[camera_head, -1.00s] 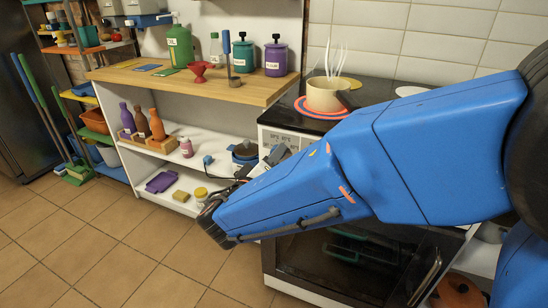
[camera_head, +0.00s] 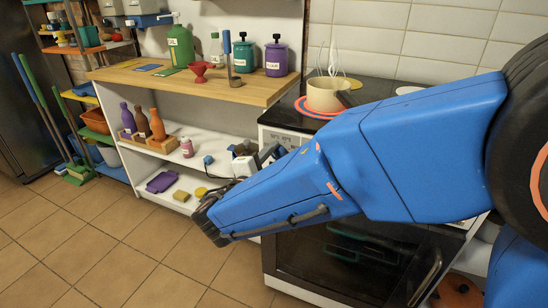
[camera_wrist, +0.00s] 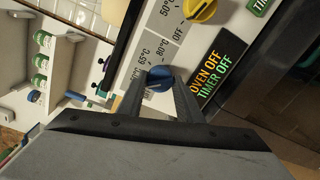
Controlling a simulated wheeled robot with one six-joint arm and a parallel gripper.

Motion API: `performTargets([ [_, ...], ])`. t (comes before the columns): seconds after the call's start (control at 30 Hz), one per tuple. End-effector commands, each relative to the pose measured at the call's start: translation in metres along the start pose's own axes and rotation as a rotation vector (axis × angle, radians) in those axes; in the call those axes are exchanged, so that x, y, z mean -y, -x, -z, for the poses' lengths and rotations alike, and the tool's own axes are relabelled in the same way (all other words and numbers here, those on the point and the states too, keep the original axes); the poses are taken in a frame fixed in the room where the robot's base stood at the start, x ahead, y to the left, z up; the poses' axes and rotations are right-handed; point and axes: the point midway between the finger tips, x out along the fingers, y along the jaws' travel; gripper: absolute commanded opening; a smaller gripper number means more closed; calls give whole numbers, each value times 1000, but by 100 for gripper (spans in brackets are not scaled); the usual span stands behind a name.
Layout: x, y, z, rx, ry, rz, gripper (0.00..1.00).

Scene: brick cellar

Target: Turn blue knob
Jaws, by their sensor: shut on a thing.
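The blue knob (camera_wrist: 159,78) shows in the wrist view on the oven's pale control panel, beside printed temperature marks. My gripper (camera_wrist: 160,84) is shut on it, with one grey finger on each side. The knob's pointer is too small to read. In the head view my blue arm hides the knob and most of the panel. The oven (camera_head: 345,262) stands below and behind my arm. A display (camera_wrist: 217,68) beside the knob in the wrist view reads "OVEN OFF" and "TIMER OFF".
A yellow knob (camera_wrist: 200,9) sits on the same panel, near an "OFF" mark. A pot (camera_head: 326,94) stands on the hob above the oven. A wooden-topped shelf unit (camera_head: 150,88) with bottles and jars is left of the oven. The tiled floor in front is clear.

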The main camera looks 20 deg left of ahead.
Motion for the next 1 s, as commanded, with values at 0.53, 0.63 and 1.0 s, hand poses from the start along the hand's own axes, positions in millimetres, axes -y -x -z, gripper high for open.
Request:
performTargets([
  [0.53, 0, 0, 1, 21, 475, -2, 10],
  [0.63, 0, 0, 2, 24, 537, -2, 10],
  [1.0, 1, 0, 2, 30, 663, -3, 10],
])
